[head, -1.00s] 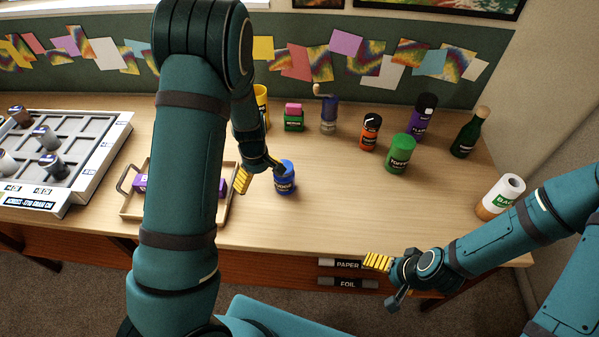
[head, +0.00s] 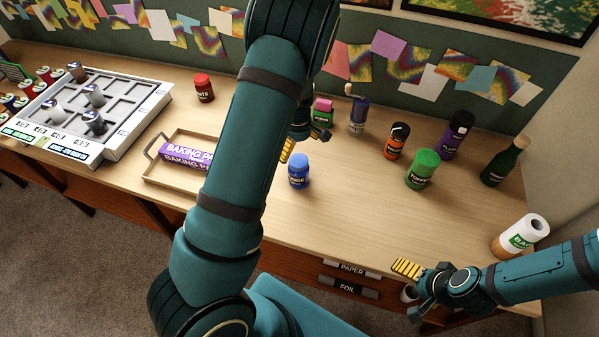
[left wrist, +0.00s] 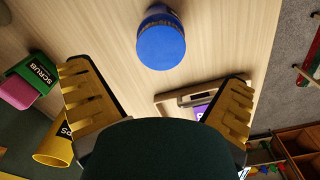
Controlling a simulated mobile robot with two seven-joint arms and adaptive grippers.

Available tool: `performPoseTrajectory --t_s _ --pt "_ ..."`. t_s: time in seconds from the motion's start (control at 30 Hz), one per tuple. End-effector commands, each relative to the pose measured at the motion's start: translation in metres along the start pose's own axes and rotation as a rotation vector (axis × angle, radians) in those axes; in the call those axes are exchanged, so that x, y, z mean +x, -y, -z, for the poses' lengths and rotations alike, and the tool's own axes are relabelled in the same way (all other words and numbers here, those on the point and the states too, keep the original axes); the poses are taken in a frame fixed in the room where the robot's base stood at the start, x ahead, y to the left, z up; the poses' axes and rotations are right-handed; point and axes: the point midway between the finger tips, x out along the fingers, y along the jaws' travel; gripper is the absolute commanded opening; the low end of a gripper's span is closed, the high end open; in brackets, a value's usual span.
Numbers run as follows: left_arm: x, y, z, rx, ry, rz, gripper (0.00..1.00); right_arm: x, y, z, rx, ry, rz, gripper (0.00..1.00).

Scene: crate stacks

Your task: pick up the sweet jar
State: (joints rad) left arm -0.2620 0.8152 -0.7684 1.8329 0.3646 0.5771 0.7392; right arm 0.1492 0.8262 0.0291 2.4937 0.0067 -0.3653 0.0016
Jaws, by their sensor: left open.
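A blue jar with a lettered label (head: 299,172) stands upright on the desk, right of my left forearm; its round blue top shows in the left wrist view (left wrist: 161,46). A green jar with a label that seems to read "TOFFEE" (head: 421,169) stands further right. My left gripper (head: 303,140) is open and empty, behind the blue jar in the head view. In the left wrist view the blue jar lies beyond the spread fingers (left wrist: 157,95), apart from them. My right gripper (head: 408,289) is open and empty at the desk's front edge.
A wooden tray (head: 150,178) with a purple baking paper box is left of my left arm. A grey compartment rack (head: 120,140) stands further left. Orange (head: 397,142) and purple (head: 456,136) containers and a green bottle (head: 503,162) stand back right.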

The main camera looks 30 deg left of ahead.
Motion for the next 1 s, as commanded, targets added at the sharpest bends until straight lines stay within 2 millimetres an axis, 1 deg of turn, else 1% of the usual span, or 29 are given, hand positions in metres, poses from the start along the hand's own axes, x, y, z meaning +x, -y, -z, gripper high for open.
performPoseTrajectory --t_s 0.03,0.1,0.2,0.37,0.47,0.73,0.83,1.0 --pt "0.011 0.001 0.0 -0.001 0.0 0.003 1.0 0.002 -0.001 0.0 0.0 0.0 -0.001 0.95" --pt "0.021 0.0 0.0 0.0 0.0 0.002 1.0 0.003 -0.001 0.0 0.0 -0.001 -0.001 0.95" --pt "0.03 0.0 0.0 0.0 0.0 0.0 1.0 0.004 -0.001 0.0 0.001 -0.001 -0.001 0.95" --pt "0.037 0.0 0.0 0.001 0.0 0.0 1.0 0.004 -0.002 0.0 0.001 -0.001 -0.001 0.95" --pt "0.044 0.001 0.0 0.001 0.0 0.001 1.0 0.005 -0.002 0.0 0.0 0.0 -0.001 0.95" --pt "0.082 0.002 0.0 0.0 0.0 0.001 1.0 0.007 -0.003 -0.001 0.0 0.0 -0.002 0.95" --pt "0.087 0.001 0.0 0.002 0.0 -0.002 1.0 0.007 -0.003 -0.001 0.0 0.0 -0.002 0.95" --pt "0.086 0.001 0.0 0.002 -0.001 -0.002 1.0 0.007 -0.003 -0.001 0.0 0.0 -0.002 0.95"
